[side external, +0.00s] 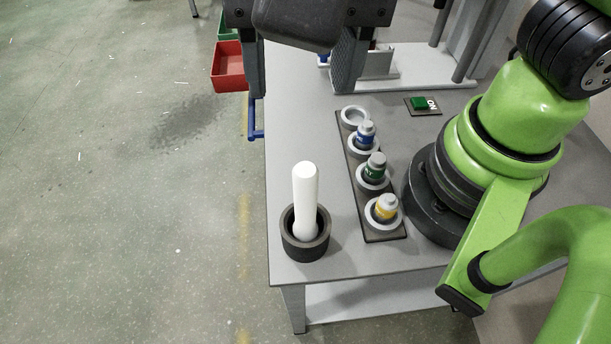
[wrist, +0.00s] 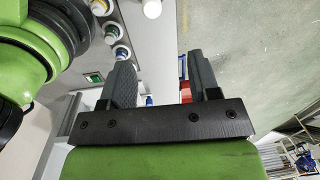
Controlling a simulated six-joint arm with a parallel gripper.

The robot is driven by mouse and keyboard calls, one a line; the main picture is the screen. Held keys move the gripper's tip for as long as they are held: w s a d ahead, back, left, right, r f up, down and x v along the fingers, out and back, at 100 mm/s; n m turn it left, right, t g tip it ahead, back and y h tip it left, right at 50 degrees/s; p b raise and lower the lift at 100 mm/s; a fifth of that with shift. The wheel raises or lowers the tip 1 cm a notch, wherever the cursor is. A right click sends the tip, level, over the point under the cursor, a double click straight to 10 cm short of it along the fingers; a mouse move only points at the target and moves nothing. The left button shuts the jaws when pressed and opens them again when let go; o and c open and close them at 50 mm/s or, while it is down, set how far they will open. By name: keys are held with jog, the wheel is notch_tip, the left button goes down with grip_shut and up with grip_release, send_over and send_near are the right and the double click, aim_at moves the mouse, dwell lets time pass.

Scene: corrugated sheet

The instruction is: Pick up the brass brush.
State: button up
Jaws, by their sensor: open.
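I cannot make out a brass brush in either view. My gripper (side external: 300,88) is at the top of the side view, above the far left part of the grey table (side external: 290,140). Its two dark fingers are wide apart with nothing between them, and it hides part of the table behind it. In the wrist view the open fingers (wrist: 162,82) straddle the table edge. Small blue things (wrist: 149,101) show near the left finger, too small to identify.
A white pestle (side external: 306,200) stands in a dark mortar (side external: 305,246) at the near left corner. A rack (side external: 340,122) holds bottles with blue, green and yellow labels. A green button (side external: 419,103) lies behind. A red bin (side external: 230,68) hangs off the left edge.

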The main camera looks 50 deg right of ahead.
aim_at(305, 169)
jog(key=shift+s+a+f+h, duration=0.2)
jog(key=shift+s+a+f, duration=0.1)
jog(key=shift+a+f, duration=0.2)
jog(key=shift+s+a+f+h, duration=0.25)
jog(key=shift+a+f, duration=0.15)
jog(key=shift+a, duration=0.15)
jog(key=shift+m, duration=0.3)
notch_tip(305, 169, down, 4)
jog(key=shift+s+f, duration=0.1)
jog(key=shift+s+d+f, duration=0.1)
jog(key=shift+s+f, duration=0.05)
jog(key=shift+f, duration=1.3)
jog(key=shift+s+d+f, duration=0.1)
jog(key=shift+s+f, duration=0.05)
jog(key=shift+f, duration=1.25)
jog(key=c, duration=1)
